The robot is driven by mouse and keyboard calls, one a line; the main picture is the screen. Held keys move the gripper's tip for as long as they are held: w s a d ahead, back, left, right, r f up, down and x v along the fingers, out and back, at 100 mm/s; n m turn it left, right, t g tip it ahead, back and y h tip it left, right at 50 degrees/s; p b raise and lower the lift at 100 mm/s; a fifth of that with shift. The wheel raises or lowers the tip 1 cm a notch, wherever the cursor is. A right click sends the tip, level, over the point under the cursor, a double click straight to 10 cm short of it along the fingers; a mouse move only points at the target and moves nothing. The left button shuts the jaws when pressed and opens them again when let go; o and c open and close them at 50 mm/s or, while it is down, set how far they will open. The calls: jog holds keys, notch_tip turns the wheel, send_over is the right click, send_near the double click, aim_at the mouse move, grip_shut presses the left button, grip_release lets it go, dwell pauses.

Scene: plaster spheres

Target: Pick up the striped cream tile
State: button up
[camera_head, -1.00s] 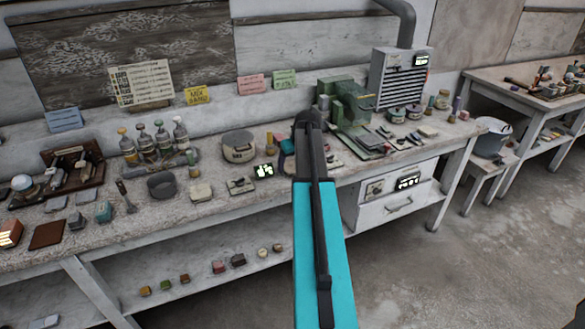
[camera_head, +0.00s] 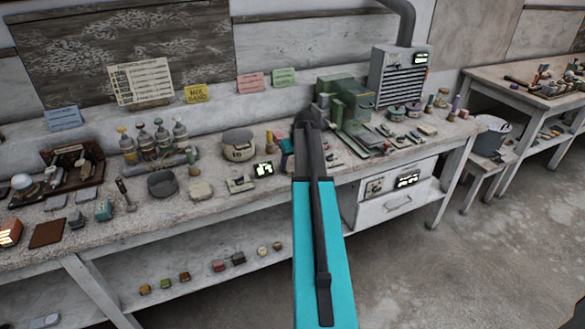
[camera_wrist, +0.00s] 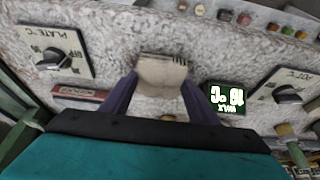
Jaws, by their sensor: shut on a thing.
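The striped cream tile (camera_wrist: 163,74) is a small pale block with dark stripes at its upper right edge, in the middle of the wrist view. My gripper (camera_wrist: 160,88) has its two dark purple fingers on either side of the tile and is shut on it. Part of the tile's lower side fades into the pale, speckled bench top behind it, so I cannot tell how far it is off the surface. In the head view my arm hides the tile and most of the gripper.
A plate dial (camera_wrist: 53,57) lies left of the tile and a green-lit display (camera_wrist: 230,98) right of it. Another dial (camera_wrist: 289,94) is farther right. In the head view, the crowded bench holds a grey pot (camera_head: 162,184) and green machine (camera_head: 347,98).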

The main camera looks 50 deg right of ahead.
aim_at(291, 163)
jog(key=shift+r, duration=0.2)
jog(key=shift+r+b, duration=0.65)
jog(key=shift+r, duration=0.8)
jog(key=s+a+r+b, duration=0.1)
jog(key=s+a+b, duration=0.2)
jog(key=s+a, duration=0.8)
jog(key=shift+s+r, duration=0.25)
jog(key=shift+r, duration=0.1)
